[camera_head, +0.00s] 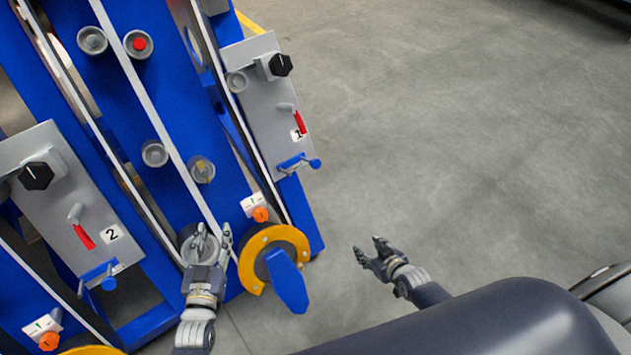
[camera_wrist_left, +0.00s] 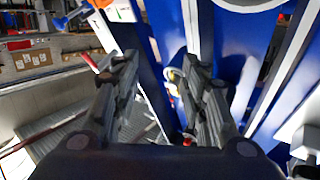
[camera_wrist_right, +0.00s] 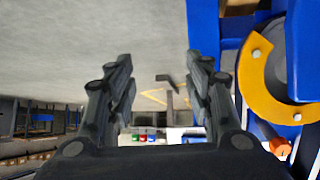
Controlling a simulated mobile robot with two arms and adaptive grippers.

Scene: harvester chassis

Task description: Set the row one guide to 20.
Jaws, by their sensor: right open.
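The row one panel (camera_head: 262,105) is grey and marked "1", with a black knob (camera_head: 280,65), a red-handled lever (camera_head: 299,121) and a blue handle (camera_head: 300,162). Below it is an orange knob (camera_head: 260,214) under a small white scale plate, whose marks are too small to read. A yellow ring with a blue lever (camera_head: 287,281) is below that; the ring also shows in the right wrist view (camera_wrist_right: 262,85). My left gripper (camera_head: 213,232) is open and empty, left of the ring, over the blue frame. My right gripper (camera_head: 368,247) is open and empty, right of the ring, over bare floor.
A second grey panel (camera_head: 60,190), marked "2", is at the left with a like orange knob (camera_head: 49,341) below it. Round grey fittings, one with a red centre (camera_head: 139,44), sit on the blue frame (camera_head: 150,105). The concrete floor (camera_head: 460,130) at right is clear.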

